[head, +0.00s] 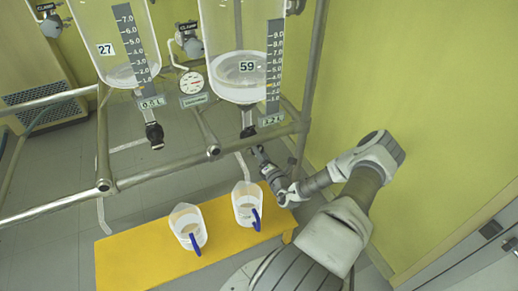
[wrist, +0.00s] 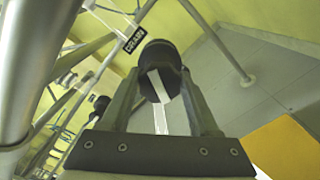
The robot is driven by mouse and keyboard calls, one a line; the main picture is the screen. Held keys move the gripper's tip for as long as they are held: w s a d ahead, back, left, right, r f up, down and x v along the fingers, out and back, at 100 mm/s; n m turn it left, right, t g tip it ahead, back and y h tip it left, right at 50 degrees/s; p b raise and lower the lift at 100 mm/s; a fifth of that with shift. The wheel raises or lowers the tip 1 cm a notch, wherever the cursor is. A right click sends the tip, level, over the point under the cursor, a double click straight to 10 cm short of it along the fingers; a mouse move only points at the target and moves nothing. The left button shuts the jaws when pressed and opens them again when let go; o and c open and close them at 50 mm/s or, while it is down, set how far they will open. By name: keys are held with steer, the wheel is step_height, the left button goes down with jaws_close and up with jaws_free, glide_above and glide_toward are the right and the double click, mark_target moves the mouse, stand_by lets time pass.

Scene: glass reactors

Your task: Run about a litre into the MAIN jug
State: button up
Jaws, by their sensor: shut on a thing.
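The right glass reactor (head: 225,30), numbered 59, holds some pale liquid low down. Its black drain valve (head: 249,131) hangs under it. My gripper (head: 258,152) reaches up to this valve from the right. In the wrist view my gripper (wrist: 165,78) is shut on a round black knob (wrist: 158,52) with a white bar across its face, beside a DRAIN tag (wrist: 135,40). Two white jugs with blue handles, a left jug (head: 186,226) and a right jug (head: 245,203), stand upright below. I cannot read MAIN on anything. A pale spout (head: 243,166) points down above the right jug; flow cannot be told.
The jugs stand on a yellow bench (head: 130,256). The left reactor (head: 88,28), numbered 27, has its own black valve (head: 154,134). A steel pipe frame (head: 150,175) crosses in front of the reactors. A yellow wall (head: 430,110) is close on the right.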

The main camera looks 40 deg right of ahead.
steer(key=m+p, duration=0.1)
steer(key=m, duration=0.5)
steer(key=shift+f+m, duration=0.1)
steer(key=shift+m, duration=0.2)
steer(key=m, duration=0.5)
steer(key=shift+f, duration=0.1)
steer(key=shift+m, duration=0.4)
steer(key=o, duration=1.4)
steer(key=shift+s, duration=0.15)
steer(key=p+v, duration=0.2)
steer(key=v, duration=1.5)
steer(key=shift+s+a+p, duration=0.1)
steer(key=shift+a+p, duration=0.05)
steer(key=shift+p, duration=0.15)
